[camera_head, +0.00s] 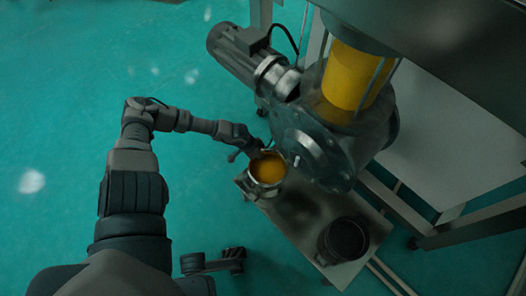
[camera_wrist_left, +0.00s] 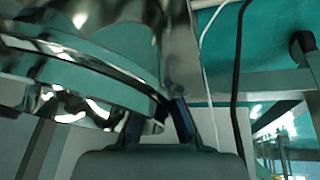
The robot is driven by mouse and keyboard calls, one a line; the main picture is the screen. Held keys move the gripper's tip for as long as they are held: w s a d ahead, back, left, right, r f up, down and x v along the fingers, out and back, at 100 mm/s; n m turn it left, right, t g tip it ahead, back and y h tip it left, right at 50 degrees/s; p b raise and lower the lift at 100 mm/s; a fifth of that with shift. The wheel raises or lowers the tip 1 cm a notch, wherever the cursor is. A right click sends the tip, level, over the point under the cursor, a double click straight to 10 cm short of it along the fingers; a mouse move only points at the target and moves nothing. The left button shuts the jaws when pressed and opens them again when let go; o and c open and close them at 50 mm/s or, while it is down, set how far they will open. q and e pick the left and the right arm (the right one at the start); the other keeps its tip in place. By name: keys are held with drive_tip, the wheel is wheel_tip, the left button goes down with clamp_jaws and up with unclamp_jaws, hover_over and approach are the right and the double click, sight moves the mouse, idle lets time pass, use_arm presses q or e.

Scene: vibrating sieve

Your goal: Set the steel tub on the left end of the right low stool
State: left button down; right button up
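The steel tub (camera_head: 268,169), with orange-yellow contents, is upright at the left end of the pale low stool (camera_head: 300,229), under the machine's side. Whether its base rests fully on the stool top is hidden. My left gripper (camera_head: 247,148) is at the tub's upper left rim. In the left wrist view, the shiny tub wall (camera_wrist_left: 85,65) fills the upper left, and its rim runs between the fingers of my left gripper (camera_wrist_left: 158,122), which look shut on it. The exact contact is partly hidden.
A dark round pan (camera_head: 345,240) stands on the right end of the stool. The machine with a motor (camera_head: 238,52) and a yellow-filled cylinder (camera_head: 350,78) hangs close above the tub. A steel frame (camera_head: 470,228) stands at the right. The green floor at the left is clear.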

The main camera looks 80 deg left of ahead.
use_arm(q)
drive_tip(key=shift+f+b, duration=0.35)
drive_tip(key=c, duration=1.3)
unclamp_jaws()
